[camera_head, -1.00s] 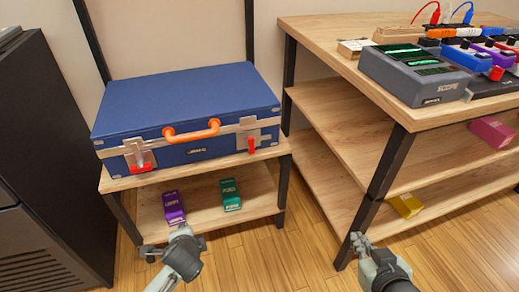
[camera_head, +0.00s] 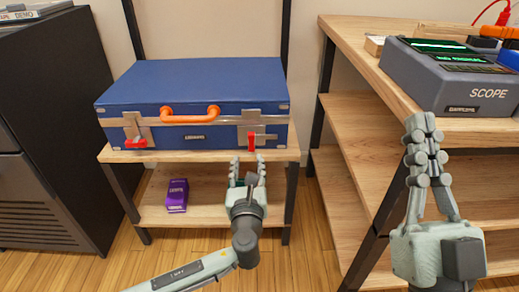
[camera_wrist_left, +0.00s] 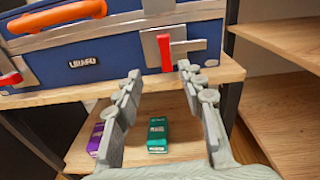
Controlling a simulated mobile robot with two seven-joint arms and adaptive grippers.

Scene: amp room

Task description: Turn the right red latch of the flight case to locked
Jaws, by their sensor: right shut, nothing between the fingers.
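The blue flight case (camera_head: 205,85) lies on the upper shelf of a small rack, with an orange handle (camera_head: 190,114) on its front. Its right red latch (camera_head: 252,140) hangs upright on a metal plate; it also shows in the left wrist view (camera_wrist_left: 165,53). The left red latch (camera_head: 136,142) lies sideways. My left gripper (camera_head: 248,165) is open and empty, just below and in front of the right latch, apart from it. In the left wrist view its fingers (camera_wrist_left: 158,75) spread below the latch. My right gripper (camera_head: 421,125) is shut and empty, in front of the bench.
A purple box (camera_head: 177,195) and a green box (camera_wrist_left: 157,134) lie on the lower shelf. The workbench (camera_head: 350,50) with a grey scope (camera_head: 455,75) stands at the right, close to my right gripper. A dark cabinet (camera_head: 60,120) stands at the left.

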